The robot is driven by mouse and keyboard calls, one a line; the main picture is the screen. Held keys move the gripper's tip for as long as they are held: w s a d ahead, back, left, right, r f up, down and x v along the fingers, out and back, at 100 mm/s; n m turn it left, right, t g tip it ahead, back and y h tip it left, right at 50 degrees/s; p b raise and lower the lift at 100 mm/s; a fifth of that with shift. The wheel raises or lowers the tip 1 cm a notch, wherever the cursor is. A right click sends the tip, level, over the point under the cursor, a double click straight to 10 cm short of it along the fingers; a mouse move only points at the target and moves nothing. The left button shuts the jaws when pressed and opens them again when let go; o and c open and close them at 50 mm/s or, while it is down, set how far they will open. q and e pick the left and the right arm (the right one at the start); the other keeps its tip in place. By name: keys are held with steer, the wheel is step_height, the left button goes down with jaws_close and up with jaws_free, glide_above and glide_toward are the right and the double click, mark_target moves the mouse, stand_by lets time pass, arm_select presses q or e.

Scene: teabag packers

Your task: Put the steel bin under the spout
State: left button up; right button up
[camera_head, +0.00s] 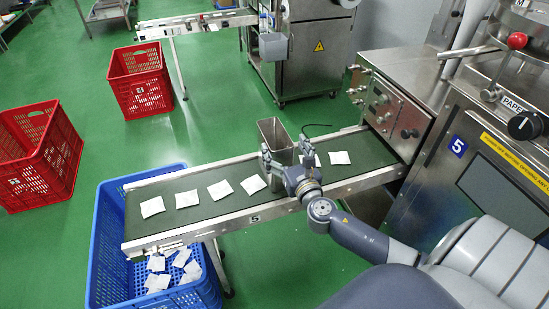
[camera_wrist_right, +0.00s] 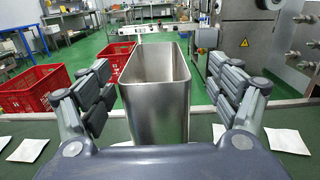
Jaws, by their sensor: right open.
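The steel bin (camera_head: 274,134) is a tall, open-topped metal container standing upright on the green conveyor belt (camera_head: 290,176). In the right wrist view the bin (camera_wrist_right: 155,95) stands between the two spread fingers of my right gripper (camera_wrist_right: 160,95), with a gap on each side. My right gripper (camera_head: 288,160) is open around the bin's near side in the head view, and it partly hides the bin's lower part. The spout cannot be clearly made out. My left gripper is not in view.
White teabags (camera_head: 220,189) lie along the belt on both sides of the bin. A blue crate (camera_head: 105,240) with teabags stands under the belt's left end. Red crates (camera_head: 140,80) stand on the green floor. The control box (camera_head: 393,110) and machine (camera_head: 490,150) bound the right side.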

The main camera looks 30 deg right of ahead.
steer(key=x, duration=0.5)
steer(key=shift+w+a+f, duration=0.2)
steer(key=shift+f, duration=0.1)
steer(key=shift+r, duration=0.1)
steer(key=c, duration=1.8)
